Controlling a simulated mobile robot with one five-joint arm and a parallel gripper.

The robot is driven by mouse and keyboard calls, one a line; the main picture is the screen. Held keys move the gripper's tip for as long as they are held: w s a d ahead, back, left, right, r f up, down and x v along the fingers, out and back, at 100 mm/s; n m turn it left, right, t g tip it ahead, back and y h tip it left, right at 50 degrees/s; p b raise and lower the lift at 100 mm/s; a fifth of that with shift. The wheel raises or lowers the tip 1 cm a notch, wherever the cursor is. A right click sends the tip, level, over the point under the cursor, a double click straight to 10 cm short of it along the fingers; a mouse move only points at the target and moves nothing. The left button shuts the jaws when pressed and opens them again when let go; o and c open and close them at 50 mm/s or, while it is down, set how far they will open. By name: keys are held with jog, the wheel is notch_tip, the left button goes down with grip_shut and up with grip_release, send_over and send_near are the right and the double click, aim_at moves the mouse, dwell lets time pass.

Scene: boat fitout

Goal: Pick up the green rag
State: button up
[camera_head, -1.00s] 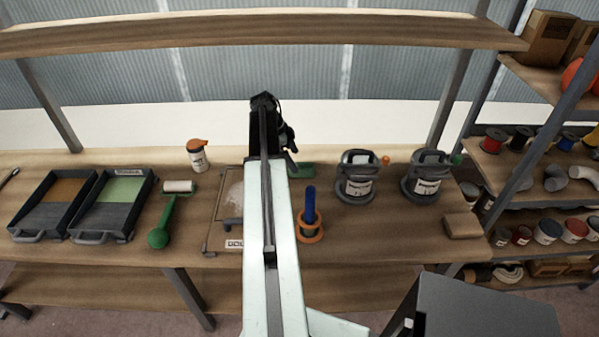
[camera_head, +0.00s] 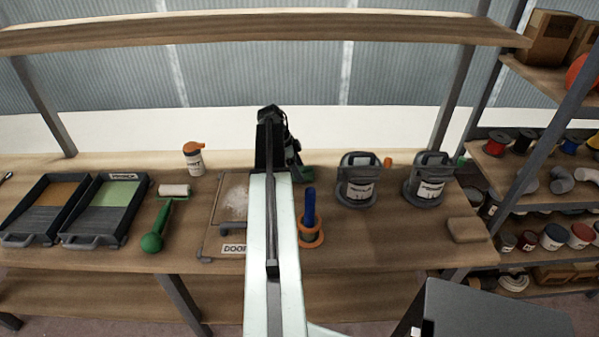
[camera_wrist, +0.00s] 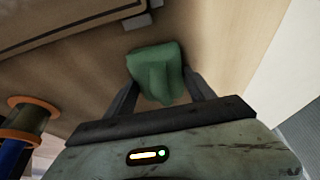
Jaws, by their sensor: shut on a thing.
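The green rag (camera_wrist: 155,70) shows in the wrist view between the two fingers of my gripper (camera_wrist: 160,90), bunched up in a fold. My gripper is shut on it. In the head view a small piece of the green rag (camera_head: 308,173) shows at the right of my gripper (camera_head: 292,172), and my arm hides the rest. The rag is close to the wooden bench top; I cannot tell whether it still touches it.
A blue-handled tool in an orange ring (camera_head: 310,228) stands right of my arm. A door panel (camera_head: 222,215) lies left of it, with a green roller (camera_head: 160,222) and two trays (camera_head: 95,215) farther left. Two grey pots (camera_head: 357,180) stand to the right.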

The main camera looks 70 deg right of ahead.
aim_at(302, 169)
jog(key=shift+r, duration=0.1)
jog(key=r+p, duration=0.2)
jog(key=a+r+p, duration=0.1)
jog(key=p, duration=0.1)
jog(key=shift+r, duration=0.35)
jog(key=a, duration=0.5)
jog(key=s+a, duration=0.1)
jog(key=a, duration=0.4)
jog(key=s+a+r+p, duration=0.1)
jog(key=a, duration=0.4)
jog(key=shift+s, duration=0.25)
